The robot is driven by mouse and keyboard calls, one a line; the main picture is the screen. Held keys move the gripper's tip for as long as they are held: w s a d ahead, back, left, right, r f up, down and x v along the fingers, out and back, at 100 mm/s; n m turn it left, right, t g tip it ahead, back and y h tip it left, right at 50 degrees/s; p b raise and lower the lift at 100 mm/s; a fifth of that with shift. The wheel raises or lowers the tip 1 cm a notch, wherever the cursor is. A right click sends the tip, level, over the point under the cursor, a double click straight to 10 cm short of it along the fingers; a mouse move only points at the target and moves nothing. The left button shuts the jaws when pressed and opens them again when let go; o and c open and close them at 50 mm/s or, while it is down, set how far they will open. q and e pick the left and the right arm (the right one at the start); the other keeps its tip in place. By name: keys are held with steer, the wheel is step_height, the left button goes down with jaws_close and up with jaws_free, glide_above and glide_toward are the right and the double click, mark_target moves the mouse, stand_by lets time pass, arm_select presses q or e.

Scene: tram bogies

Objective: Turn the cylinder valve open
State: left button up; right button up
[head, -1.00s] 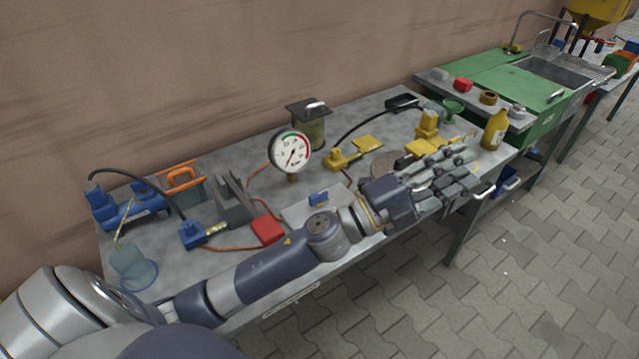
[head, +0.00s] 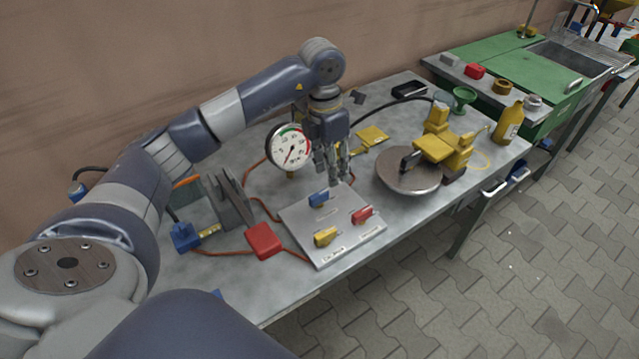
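A flat grey panel (head: 292,222) lies on the bench and carries three small levers. The blue lever (head: 320,198) is at its back, the yellow lever (head: 325,237) at its front left and the red lever (head: 362,215) at its right. Small labels sit by the yellow and red levers, too small to read surely, so I cannot tell for certain which is the cylinder valve. My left gripper (head: 333,178) points down above the panel's back edge, near the blue lever and apart from it. Its fingers look parted and empty. My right gripper is not in view.
A round pressure gauge (head: 290,147) stands just left of my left gripper. A red block (head: 264,241) with hoses lies left of the panel. A round metal disc (head: 408,172) and a yellow jack-like device (head: 437,150) are to the right. The bench's front strip is clear.

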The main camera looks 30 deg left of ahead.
mark_target(319, 194)
arm_select(q)
steer(key=shift+y, duration=0.6)
steer(key=a+f, duration=0.1)
steer(key=f, duration=0.2)
steer(key=a+f+p, duration=0.1)
steer(key=f, duration=0.2)
steer(key=a+f, duration=0.1)
steer(key=f, duration=0.3)
steer(key=shift+s, duration=0.15)
steer(key=shift+r+n, duration=0.1)
steer(key=shift+n, duration=0.2)
jaws_close()
